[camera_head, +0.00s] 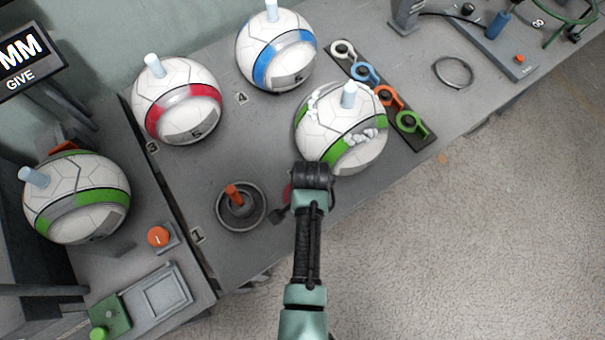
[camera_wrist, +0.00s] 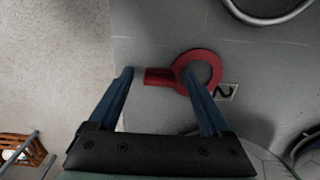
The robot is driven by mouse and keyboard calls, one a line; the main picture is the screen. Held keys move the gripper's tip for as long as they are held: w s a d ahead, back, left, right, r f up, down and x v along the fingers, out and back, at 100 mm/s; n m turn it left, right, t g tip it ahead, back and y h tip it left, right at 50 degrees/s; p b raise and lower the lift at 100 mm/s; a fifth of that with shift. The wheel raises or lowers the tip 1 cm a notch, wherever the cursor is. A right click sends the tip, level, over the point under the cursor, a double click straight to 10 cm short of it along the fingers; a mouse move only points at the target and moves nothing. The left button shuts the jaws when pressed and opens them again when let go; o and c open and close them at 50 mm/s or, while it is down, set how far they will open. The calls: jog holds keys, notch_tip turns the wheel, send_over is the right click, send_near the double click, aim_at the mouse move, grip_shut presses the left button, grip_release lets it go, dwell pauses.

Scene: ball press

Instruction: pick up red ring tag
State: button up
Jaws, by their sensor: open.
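The red ring tag lies on the grey bench, its round ring (camera_wrist: 213,57) to the right and its short tab (camera_wrist: 158,77) to the left in the wrist view. My gripper (camera_wrist: 160,76) is open above it, with the tab between the two blue fingertips. The right fingertip overlaps the ring's hole in the picture; I cannot tell whether it touches. In the head view only a sliver of the red tag (camera_head: 288,194) shows beside my gripper (camera_head: 285,210), and my arm hides the rest.
A white ball with a green band (camera_head: 325,133) stands close behind my gripper. A round dark holder with an orange peg (camera_head: 260,221) is to the left. A dark rack (camera_head: 422,142) holds several coloured ring tags. Bench edge and carpet lie to the right.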

jog(key=shift+f, duration=0.1)
jog(key=c, duration=1.3)
